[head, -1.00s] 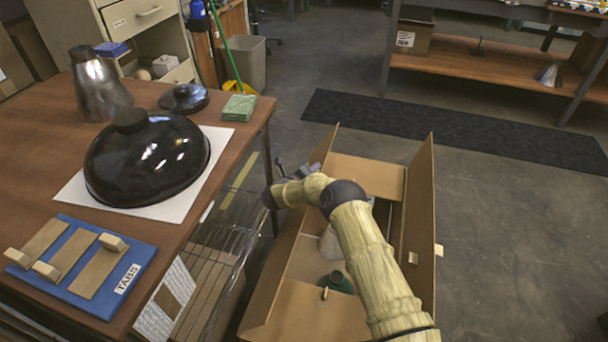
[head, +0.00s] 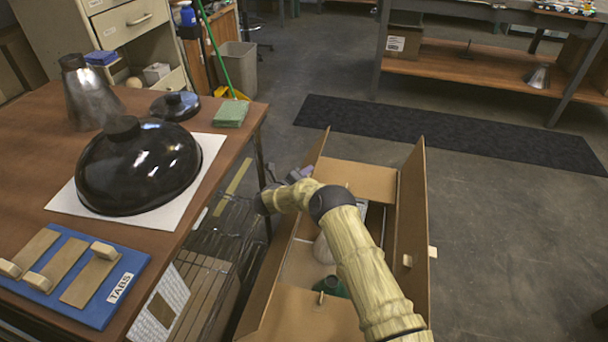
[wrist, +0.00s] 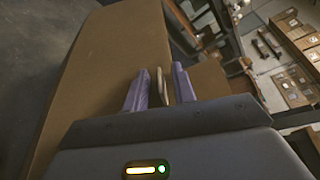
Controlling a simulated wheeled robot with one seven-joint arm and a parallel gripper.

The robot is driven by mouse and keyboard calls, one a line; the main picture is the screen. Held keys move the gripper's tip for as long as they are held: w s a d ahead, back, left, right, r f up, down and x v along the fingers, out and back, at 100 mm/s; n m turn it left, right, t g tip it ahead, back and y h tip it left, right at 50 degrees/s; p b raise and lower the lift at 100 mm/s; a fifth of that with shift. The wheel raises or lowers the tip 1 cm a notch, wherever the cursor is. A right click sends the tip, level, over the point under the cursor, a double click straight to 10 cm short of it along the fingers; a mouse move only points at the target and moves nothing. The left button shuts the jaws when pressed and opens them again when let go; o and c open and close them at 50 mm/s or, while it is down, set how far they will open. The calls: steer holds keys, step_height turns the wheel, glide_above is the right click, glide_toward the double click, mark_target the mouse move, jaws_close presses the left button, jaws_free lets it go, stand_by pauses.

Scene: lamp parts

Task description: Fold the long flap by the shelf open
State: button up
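The open cardboard box (head: 345,310) stands on the floor beside the table. Its long flap by the wire shelf (head: 283,255) stands up, leaning a little toward the shelf. That flap appears as a broad brown panel in the wrist view (wrist: 105,70). My gripper (head: 298,174) is at the shelf side of this flap, near its far end; my arm crosses over the box. In the wrist view, my purple fingers (wrist: 160,88) stand on either side of a small tan tab (wrist: 162,87), with narrow gaps showing. The tab is hidden in the head view.
The opposite long flap (head: 415,220) stands upright with small tabs. A green object (head: 332,287) and a pale part lie inside the box. The wooden table (head: 215,170) and wire shelf (head: 225,235) are close on the left. Floor right of the box is clear.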

steer(key=p+v, duration=0.5)
steer(key=v, duration=1.2)
steer(key=shift+a, duration=0.2)
steer(key=shift+s, duration=0.15)
